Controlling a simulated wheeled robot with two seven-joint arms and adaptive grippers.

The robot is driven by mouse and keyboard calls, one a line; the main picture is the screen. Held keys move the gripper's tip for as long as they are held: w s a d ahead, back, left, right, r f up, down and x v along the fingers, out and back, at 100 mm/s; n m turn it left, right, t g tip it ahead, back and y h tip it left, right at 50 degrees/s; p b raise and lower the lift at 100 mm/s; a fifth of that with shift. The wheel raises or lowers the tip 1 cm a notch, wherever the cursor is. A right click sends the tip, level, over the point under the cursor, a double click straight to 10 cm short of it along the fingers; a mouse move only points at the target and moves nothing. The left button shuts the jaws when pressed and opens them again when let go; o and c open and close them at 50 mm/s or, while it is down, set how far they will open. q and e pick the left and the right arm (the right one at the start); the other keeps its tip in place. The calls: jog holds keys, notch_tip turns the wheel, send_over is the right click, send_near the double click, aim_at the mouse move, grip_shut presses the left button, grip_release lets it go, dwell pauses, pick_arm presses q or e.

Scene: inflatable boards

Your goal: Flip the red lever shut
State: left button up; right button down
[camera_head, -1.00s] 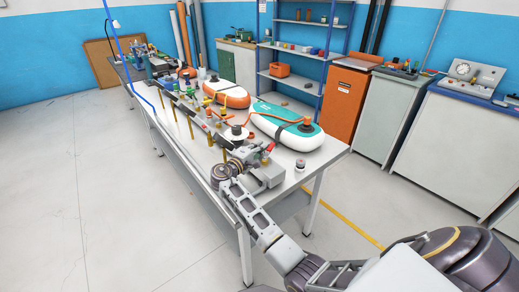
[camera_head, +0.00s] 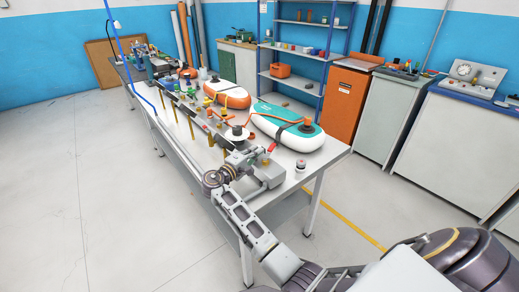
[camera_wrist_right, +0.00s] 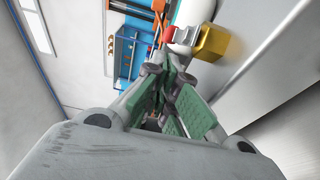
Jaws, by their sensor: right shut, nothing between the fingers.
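The small red lever (camera_head: 272,148) stands at the near end of the workbench, beside a brass-coloured fitting (camera_head: 266,160). In the right wrist view the red lever (camera_wrist_right: 168,33) shows just beyond my fingertips, left of the yellow-brass block (camera_wrist_right: 213,43). My right gripper (camera_head: 250,157) is shut and empty, close to the left of the lever. In the wrist view its green-padded fingers (camera_wrist_right: 170,75) are together. I cannot tell whether they touch the lever. Its exact tilt is unclear because it is small. My left gripper is not in view.
A teal-and-white inflatable board (camera_head: 300,138) lies behind the lever, with an orange-and-white one (camera_head: 227,94) farther back. A small white-and-dark object (camera_head: 300,166) stands to the right. Several fittings line the bench's left side. The floor (camera_head: 120,200) left of the bench is clear.

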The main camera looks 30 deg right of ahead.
jog(key=v, duration=0.8)
jog(key=shift+a, duration=0.1)
